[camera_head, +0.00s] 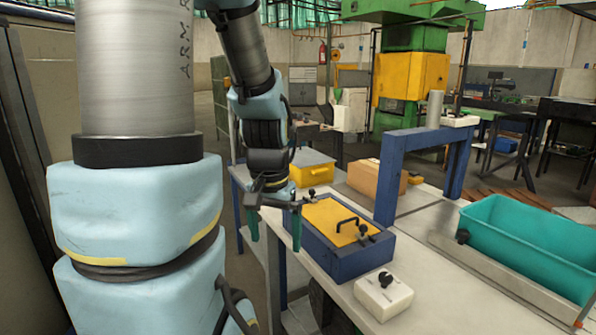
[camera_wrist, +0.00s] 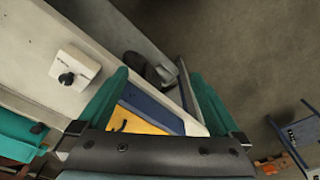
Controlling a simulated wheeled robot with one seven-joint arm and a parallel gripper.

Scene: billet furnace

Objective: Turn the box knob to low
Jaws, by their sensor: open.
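A small white box (camera_head: 383,297) with a black knob (camera_head: 385,279) on top stands near the front edge of the bench. The white box (camera_wrist: 75,67) and its knob (camera_wrist: 67,78) also show at the left of the wrist view. The knob's setting marks are too small to read. My gripper (camera_head: 275,226) is open and empty, its teal fingers apart, beside the left side of the blue box and well left of the white box. In the wrist view my gripper (camera_wrist: 159,76) has its fingers spread, with the knob outside them to the left.
A blue box (camera_head: 346,262) with a yellow lid and black handle stands between my gripper and the white box. A teal bin (camera_head: 530,240), a blue frame (camera_head: 384,180), a brown box (camera_head: 372,177) and a yellow box (camera_head: 312,168) are around it. Bare bench lies near the white box.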

